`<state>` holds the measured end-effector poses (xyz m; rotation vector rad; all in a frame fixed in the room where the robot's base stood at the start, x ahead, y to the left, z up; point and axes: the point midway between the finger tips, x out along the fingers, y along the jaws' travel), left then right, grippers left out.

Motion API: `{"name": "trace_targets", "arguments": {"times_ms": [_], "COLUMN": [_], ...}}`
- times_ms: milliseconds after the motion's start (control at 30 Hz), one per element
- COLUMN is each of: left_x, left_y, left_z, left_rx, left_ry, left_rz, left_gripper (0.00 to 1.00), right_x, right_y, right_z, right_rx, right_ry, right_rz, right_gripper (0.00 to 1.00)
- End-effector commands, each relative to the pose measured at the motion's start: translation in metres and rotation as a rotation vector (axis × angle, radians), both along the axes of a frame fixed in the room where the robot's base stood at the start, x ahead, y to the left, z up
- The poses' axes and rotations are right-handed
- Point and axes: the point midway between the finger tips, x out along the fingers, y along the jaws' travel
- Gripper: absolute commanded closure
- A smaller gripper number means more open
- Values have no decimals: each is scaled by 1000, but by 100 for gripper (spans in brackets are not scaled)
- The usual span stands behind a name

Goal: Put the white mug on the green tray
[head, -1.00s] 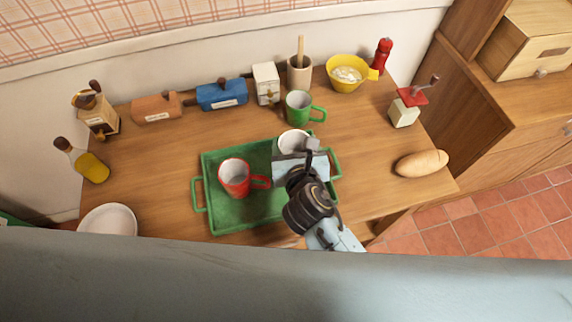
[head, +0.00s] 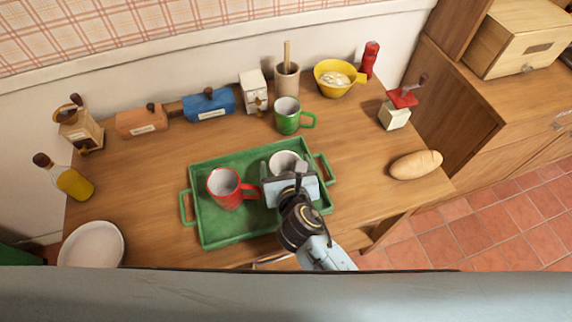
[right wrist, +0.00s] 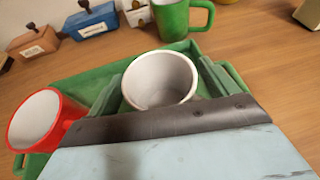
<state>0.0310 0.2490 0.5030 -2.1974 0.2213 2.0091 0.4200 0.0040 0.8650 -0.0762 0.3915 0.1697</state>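The white mug (head: 284,160) is upright at the right part of the green tray (head: 215,236), inside its outline in the head view. I cannot tell whether its base touches the tray floor. My right gripper (head: 287,174) is at the mug, its wrist hiding the mug's near side. In the right wrist view the white mug (right wrist: 160,80) sits between the two fingers, which close against its sides. The green tray (right wrist: 75,75) shows around and behind it. My left gripper is not in view.
A red mug (head: 224,189) stands on the tray just left of the white mug, its handle toward my gripper. A green mug (head: 287,117) stands behind the tray. A bread loaf (head: 415,164) lies to the right, a white plate (head: 91,245) at the front left.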

Motion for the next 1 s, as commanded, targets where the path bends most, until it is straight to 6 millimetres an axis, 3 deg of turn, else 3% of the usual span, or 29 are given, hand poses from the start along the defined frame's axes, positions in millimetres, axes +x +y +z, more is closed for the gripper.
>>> {"name": "trace_targets", "arguments": {"times_ms": [367, 567, 800, 1000], "left_x": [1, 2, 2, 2], "left_y": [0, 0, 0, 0], "left_z": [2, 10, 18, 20], "left_rx": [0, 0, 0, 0], "left_ry": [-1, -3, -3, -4], "left_rz": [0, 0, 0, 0], "left_gripper": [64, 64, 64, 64], "right_x": [0, -29, -77, -102], "right_y": [0, -5, -13, -17], "right_z": [4, 15, 36, 46], "right_rx": [1, 0, 0, 0], "right_ry": [0, 2, 1, 1], "right_rz": [0, 1, 0, 0], "right_gripper": [9, 9, 9, 9]}}
